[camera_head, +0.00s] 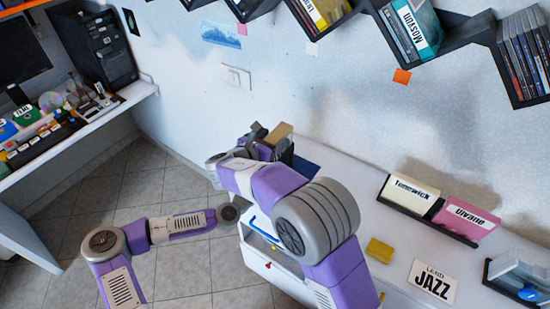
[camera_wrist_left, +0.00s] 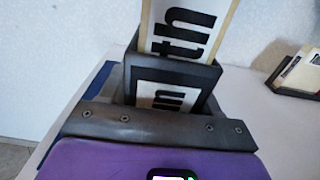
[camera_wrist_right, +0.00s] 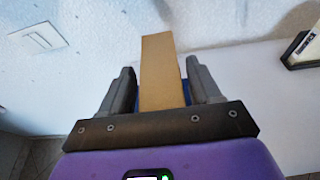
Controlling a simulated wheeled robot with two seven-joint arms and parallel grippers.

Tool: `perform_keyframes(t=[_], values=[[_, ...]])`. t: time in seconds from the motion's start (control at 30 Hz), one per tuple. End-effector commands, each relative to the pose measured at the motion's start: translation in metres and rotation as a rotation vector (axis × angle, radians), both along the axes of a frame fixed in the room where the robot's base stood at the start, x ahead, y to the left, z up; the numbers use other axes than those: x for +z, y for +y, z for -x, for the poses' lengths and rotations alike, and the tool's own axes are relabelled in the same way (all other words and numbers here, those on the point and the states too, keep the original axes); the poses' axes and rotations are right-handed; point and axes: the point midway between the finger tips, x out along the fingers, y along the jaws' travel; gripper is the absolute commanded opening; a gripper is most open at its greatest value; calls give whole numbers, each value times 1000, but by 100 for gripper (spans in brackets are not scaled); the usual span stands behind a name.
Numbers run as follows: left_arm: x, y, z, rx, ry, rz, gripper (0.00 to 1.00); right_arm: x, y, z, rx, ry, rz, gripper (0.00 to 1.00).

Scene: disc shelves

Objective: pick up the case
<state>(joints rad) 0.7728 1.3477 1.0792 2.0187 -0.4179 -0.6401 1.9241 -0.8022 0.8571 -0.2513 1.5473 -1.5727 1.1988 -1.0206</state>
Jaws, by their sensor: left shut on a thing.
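The case (camera_wrist_right: 162,70) stands upright and shows a plain tan side in the right wrist view. In the left wrist view the case (camera_wrist_left: 186,30) shows a pale face with black letters, partly hidden by dark parts around it. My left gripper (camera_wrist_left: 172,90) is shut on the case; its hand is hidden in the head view. My right gripper (camera_wrist_right: 163,85) is open, with its fingers on either side of the case and narrow gaps showing. In the head view my right gripper (camera_head: 262,138) is beside the tan case (camera_head: 281,132).
The white table holds a blue flat thing (camera_head: 304,167), a rack with Tunewick (camera_head: 410,194) and Ulvane (camera_head: 466,216) cases, a yellow block (camera_head: 380,250) and a JAZZ card (camera_head: 433,283). Zigzag shelves (camera_head: 465,38) hang above. A desk (camera_head: 80,130) stands left; tiled floor lies between.

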Motion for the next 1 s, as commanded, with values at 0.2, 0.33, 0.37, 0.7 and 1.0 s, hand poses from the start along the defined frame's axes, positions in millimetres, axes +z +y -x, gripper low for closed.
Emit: perform_keyframes(t=[0.2, 0.33, 0.37, 0.7, 1.0], values=[[0, 0, 0, -1, 0, 0, 31, 0, 0, 0, 0, 0, 0, 28], [0, 0, 0, -1, 0, 0, 31, 0, 0, 0, 0, 0, 0, 9], [0, 0, 0, -1, 0, 0, 31, 0, 0, 0, 0, 0, 0, 4], [0, 0, 0, -1, 0, 0, 31, 1, 0, 0, 0, -1, 0, 0], [0, 0, 0, 0, 0, 0, 31, 44, 0, 0, -1, -8, -6, 0]])
